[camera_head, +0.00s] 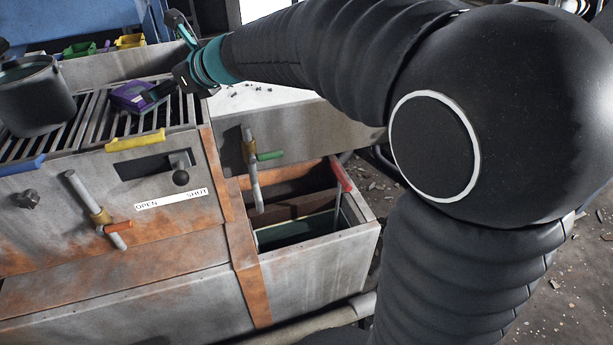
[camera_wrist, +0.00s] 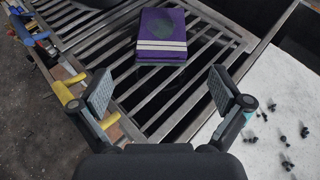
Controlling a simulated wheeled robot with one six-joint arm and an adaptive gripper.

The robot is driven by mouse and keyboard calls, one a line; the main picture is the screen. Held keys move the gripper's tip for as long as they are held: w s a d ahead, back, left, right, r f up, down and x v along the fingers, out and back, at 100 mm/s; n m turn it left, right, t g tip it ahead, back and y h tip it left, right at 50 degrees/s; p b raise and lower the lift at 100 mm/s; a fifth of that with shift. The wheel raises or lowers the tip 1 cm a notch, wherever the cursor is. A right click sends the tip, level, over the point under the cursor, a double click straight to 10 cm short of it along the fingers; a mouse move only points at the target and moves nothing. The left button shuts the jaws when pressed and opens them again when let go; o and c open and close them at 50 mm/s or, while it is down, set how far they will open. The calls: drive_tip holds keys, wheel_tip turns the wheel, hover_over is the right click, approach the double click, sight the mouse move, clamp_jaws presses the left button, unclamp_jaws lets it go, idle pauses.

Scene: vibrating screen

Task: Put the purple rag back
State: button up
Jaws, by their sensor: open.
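The purple rag (camera_wrist: 162,34) looks like a folded, block-shaped bundle with pale stripes along one side. It lies on the slatted metal grate (camera_wrist: 209,33). In the head view the purple rag (camera_head: 130,95) is on the right part of the grate, beside a dark pot. My gripper (camera_wrist: 159,95) is open and empty in the wrist view. The rag lies beyond its fingertips, roughly centred between them and apart from them. In the head view my gripper (camera_head: 172,88) is just right of the rag, partly hidden by my own wrist.
A dark pot (camera_head: 36,96) stands on the grate's left. A yellow handle (camera_head: 135,141) is on the front edge. An open bin (camera_head: 345,235) with a red handle (camera_head: 340,174) is lower right. Small dark bolts (camera_wrist: 283,137) lie on a white surface right of the grate.

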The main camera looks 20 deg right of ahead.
drive_tip(key=s+d+f+n+g+h, duration=0.1)
drive_tip(key=s+d+f+n+h, duration=0.2)
drive_tip(key=s+d+n, duration=0.5)
drive_tip(key=s+d+f+n+g+h, duration=0.1)
drive_tip(key=s+d+f+n+h, duration=0.2)
drive_tip(key=s, duration=1)
drive_tip(key=s+d+f+n+g+h, duration=0.1)
drive_tip(key=s+d+f+n+h, duration=0.3)
drive_tip(key=s+d+n, duration=0.6)
drive_tip(key=d+f+n, duration=0.2)
drive_tip(key=d+n, duration=0.2)
drive_tip(key=shift+s+f+n, duration=0.2)
drive_tip(key=shift+s+n, duration=0.15)
drive_tip(key=shift+n, duration=0.05)
